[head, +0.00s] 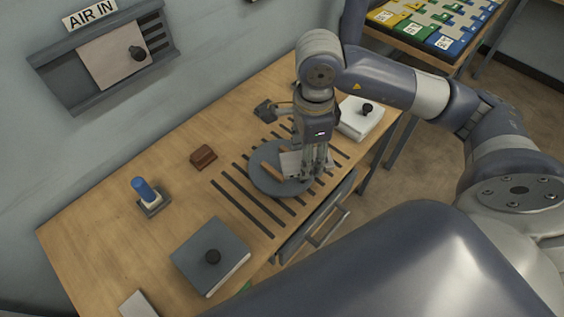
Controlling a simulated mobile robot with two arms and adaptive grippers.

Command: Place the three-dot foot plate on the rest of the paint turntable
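The paint turntable is a round grey disc (262,181) on the bench, with a wooden rest (271,172) on it. A pale grey plate (291,164) is at the rest, right beside my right gripper's fingers. Its dots are too small to see, so I cannot tell whether it is the three-dot foot plate. My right gripper (318,174) points down over the right part of the disc. Its fingers overlap the plate's right edge, and I cannot tell whether they grip it. My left gripper is not in view.
Dark slots (240,209) run across the bench around the turntable. A grey box with a black knob (205,271), a blue-topped item (144,190), a brown block (203,157) and a white knobbed box (359,123) stand around it. An AIR IN panel (70,82) is on the wall.

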